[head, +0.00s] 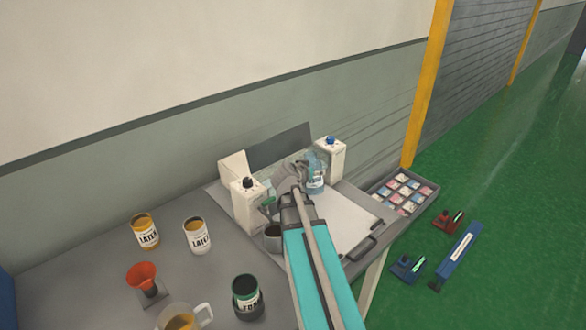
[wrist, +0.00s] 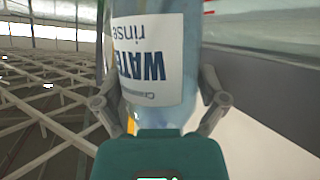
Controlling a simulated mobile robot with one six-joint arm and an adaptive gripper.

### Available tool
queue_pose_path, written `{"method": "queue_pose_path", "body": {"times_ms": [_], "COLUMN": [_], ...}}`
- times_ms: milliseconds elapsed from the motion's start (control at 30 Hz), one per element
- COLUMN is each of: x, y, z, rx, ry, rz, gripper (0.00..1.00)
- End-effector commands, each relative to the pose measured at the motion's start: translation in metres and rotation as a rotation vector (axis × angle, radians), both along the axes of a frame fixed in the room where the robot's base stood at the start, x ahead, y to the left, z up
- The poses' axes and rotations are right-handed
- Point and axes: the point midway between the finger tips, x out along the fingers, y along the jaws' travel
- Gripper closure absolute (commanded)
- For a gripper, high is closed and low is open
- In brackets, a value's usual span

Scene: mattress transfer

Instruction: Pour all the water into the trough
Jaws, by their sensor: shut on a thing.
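A clear blue bottle (wrist: 155,60) with a white label reading "WATER rinse" fills the middle of the wrist view. My gripper (wrist: 160,105) is shut on it, one finger on each side. In the head view, the bottle (head: 316,181) is at my gripper (head: 296,180), above the back of the work surface between two white containers. Its tilt and water level are hard to tell. A pale flat tray (head: 348,222) with a dark handle lies below and to the right. I cannot tell for sure which thing is the trough; my arm hides part of this area.
White containers (head: 247,205) and (head: 331,158) flank the gripper. A dark cup (head: 272,238) stands beside my arm. A box of coloured pieces (head: 426,190) is at right.

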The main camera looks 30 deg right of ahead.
Motion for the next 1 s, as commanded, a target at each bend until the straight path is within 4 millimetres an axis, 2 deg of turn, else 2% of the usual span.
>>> {"method": "queue_pose_path", "body": {"times_ms": [400,1000], "x": [-0.0087,-0.0088], "y": [-0.0008,-0.0009], "z": [-0.0061,-0.0043], "rx": [0.016,0.018], "ry": [-0.187,-0.216], "rz": [0.0,0.001], "gripper": [0.7,0.7]}}
